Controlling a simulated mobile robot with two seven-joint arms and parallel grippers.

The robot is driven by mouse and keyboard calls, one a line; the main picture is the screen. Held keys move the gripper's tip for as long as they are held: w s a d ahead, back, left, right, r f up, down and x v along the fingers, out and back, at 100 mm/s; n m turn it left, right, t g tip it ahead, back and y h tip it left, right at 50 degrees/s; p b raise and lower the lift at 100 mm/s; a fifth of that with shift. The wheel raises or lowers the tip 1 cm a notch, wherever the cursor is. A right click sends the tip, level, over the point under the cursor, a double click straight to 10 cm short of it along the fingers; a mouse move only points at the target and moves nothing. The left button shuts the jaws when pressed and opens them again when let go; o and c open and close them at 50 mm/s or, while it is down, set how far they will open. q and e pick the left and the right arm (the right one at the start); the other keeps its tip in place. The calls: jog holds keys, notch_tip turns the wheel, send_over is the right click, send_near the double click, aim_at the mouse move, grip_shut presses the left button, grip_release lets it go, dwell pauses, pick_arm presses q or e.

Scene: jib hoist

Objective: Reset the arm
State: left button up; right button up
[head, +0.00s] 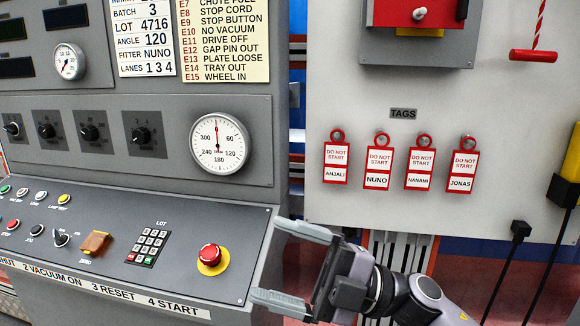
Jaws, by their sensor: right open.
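My right gripper (266,260) is open and empty, at the right edge of the sloped console (180,285). Its jaws point left, toward the red mushroom stop button (209,254) on a yellow base, and are apart from it. The console's front strip (110,290) reads "2 VACUUM ON 3 RESET 4 START". Small coloured buttons, including a yellow one (64,198), stand at the console's left; their labels are too small to read. The angle dial (218,143) has its red needle pointing straight up. My left gripper is out of view.
A keypad (149,246) marked LOT and an orange-brown cover (96,242) sit on the console. Several knobs (142,135) line the upright panel. Red "DO NOT START" tags (378,167) hang on the grey board at right. A red pull handle (533,56) hangs at upper right.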

jog(key=w+d+f+m+t+h, duration=0.1)
jog(key=d+f+m+t+h, duration=0.5)
jog(key=f+m+t, duration=0.4)
jog(key=w+d+f+m+t+h, duration=0.1)
jog(key=d+f+m+t+h, duration=0.45)
jog(key=f+m, duration=0.55)
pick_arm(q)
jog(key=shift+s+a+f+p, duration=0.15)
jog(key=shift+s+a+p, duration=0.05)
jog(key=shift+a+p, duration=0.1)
pick_arm(e)
jog(key=s+d+f+m+g+h, duration=0.3)
jog(key=s+d+f+m+h, duration=0.1)
jog(key=s+f, duration=0.4)
jog(key=s+d+f+m+g+h, duration=0.3)
jog(key=s+d+f+m+h, duration=0.1)
jog(key=s+f, duration=0.4)
notch_tip(320, 180, down, 3)
jog(key=shift+d+r, duration=0.1)
jog(key=shift+d, duration=0.75)
jog(key=shift+c, duration=0.3)
